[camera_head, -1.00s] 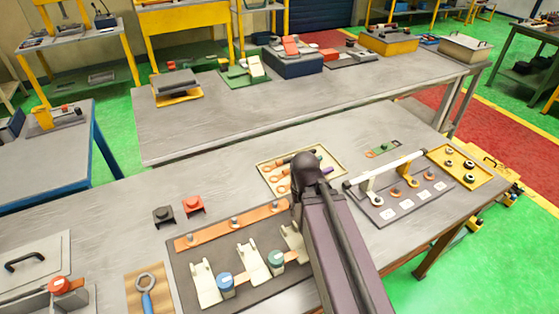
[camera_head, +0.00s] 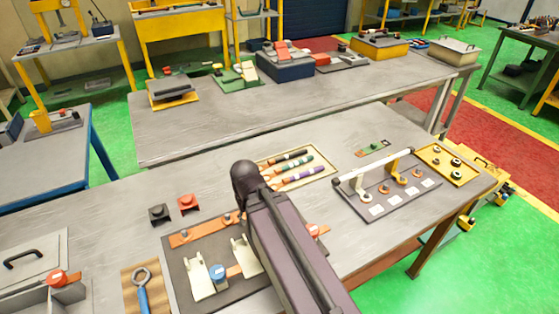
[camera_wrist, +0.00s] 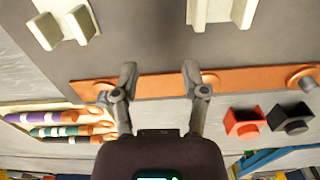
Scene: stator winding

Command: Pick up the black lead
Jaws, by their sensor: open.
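The black lead (camera_head: 285,156) lies in a shallow tan tray (camera_head: 333,178), at the back of a row with a green-banded lead (camera_head: 293,165) and a purple lead (camera_head: 304,174). Their orange ends point left, partly hidden by my arm in the head view. In the wrist view the black lead (camera_wrist: 62,141) is at the left, below the green-banded and purple ones. My gripper (camera_wrist: 159,72) is open and empty over the copper bar (camera_wrist: 240,79), to the right of the tray in that view. My arm hides the fingers in the head view.
Red (camera_head: 188,204) and black (camera_head: 159,213) blocks stand behind the copper-bar fixture plate (camera_head: 180,266). A plate with a white raised bar (camera_head: 372,168) and a yellow tray (camera_head: 481,181) stand right of the tan tray. Bare table lies behind the leads.

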